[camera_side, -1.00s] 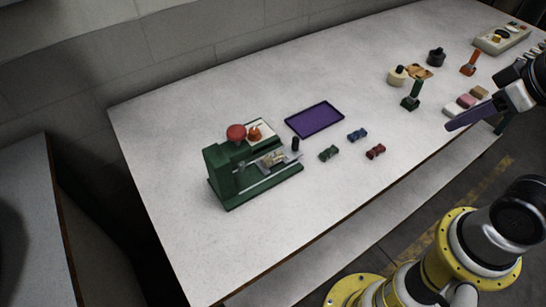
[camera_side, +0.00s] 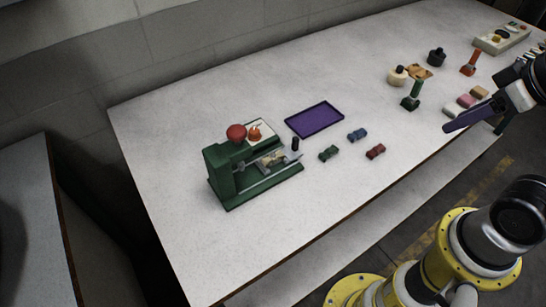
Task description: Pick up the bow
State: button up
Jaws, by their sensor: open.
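Three small bows lie on the white table: a green bow (camera_side: 328,153), a blue bow (camera_side: 357,135) and a dark red bow (camera_side: 375,152). They lie apart from each other, between the green press and the right side. My gripper (camera_side: 450,128) is at the right, above the table's front edge, with its purple finger pointing left. It is open and holds nothing that I can see. It is well to the right of the bows and touches none of them. The second finger is hard to make out.
The green press (camera_side: 240,182) with a red knob (camera_side: 236,132) stands left of the bows. An empty purple tray (camera_side: 314,119) lies behind them. A green-handled stamp (camera_side: 411,97), pots and coloured blocks (camera_side: 467,100) stand to the right. The front table is clear.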

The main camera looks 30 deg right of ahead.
jog(key=shift+o, duration=1.1)
